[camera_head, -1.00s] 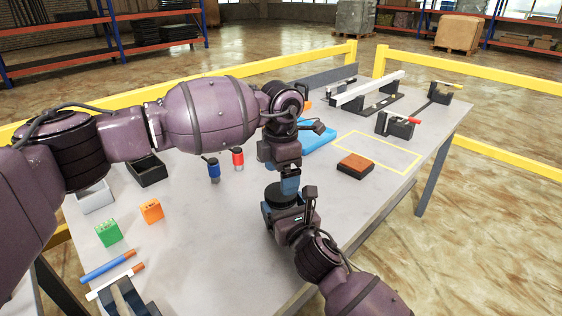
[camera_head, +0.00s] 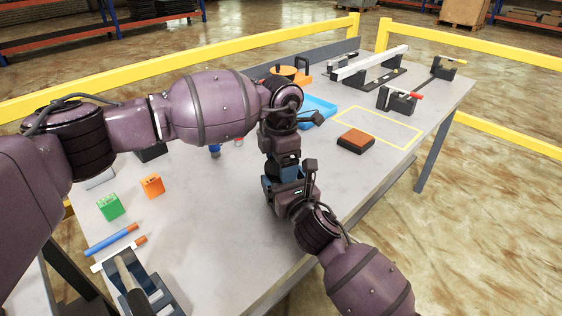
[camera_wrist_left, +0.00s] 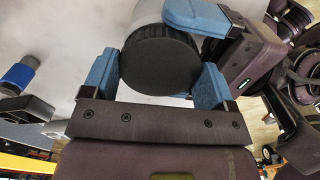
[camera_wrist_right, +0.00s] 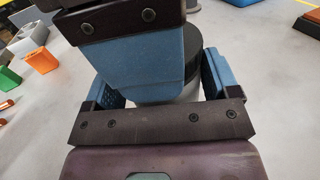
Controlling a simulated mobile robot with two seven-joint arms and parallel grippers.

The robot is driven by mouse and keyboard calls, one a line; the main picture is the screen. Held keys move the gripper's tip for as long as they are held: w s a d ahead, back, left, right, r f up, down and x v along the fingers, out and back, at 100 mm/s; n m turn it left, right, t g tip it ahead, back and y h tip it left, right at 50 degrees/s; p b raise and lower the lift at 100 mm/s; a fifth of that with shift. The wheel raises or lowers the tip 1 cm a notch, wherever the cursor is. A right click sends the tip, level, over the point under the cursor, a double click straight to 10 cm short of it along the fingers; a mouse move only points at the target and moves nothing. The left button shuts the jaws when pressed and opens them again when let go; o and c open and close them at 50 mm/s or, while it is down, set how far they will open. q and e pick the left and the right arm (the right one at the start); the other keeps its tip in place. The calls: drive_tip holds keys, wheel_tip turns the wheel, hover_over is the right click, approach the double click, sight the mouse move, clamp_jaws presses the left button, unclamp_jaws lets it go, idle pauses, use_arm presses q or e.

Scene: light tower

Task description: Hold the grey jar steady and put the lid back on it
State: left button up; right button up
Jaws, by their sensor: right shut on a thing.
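The grey jar (camera_wrist_left: 150,11) stands upright on the table, mostly hidden by the grippers in the head view. The black ribbed lid (camera_wrist_left: 160,62) is at the jar's mouth and looks level on it; whether it is fully seated I cannot tell. My right gripper (camera_wrist_right: 165,85) is shut around the jar's body from the near side; the dark lid edge (camera_wrist_right: 191,55) shows above its fingers. My left gripper (camera_wrist_left: 158,80) comes from above with its blue fingers on either side of the lid. Whether they press on it or stand slightly clear, I cannot tell.
A green block (camera_head: 110,207), an orange block (camera_head: 152,185) and two sticks, one blue (camera_head: 108,240), lie left. A blue tray (camera_head: 318,107) and a brown-orange block (camera_head: 356,141) lie beyond the grippers. Fixtures (camera_head: 398,100) stand at the far right. The table between is mostly clear.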

use_arm(q)
drive_tip(key=shift+m, duration=1.7)
drive_tip(key=shift+c, duration=0.2)
drive_tip(key=o, duration=0.9)
drive_tip(key=shift+o, duration=0.2)
drive_tip(key=shift+s+d+r, duration=0.1)
drive_tip(key=shift+r, duration=2.2)
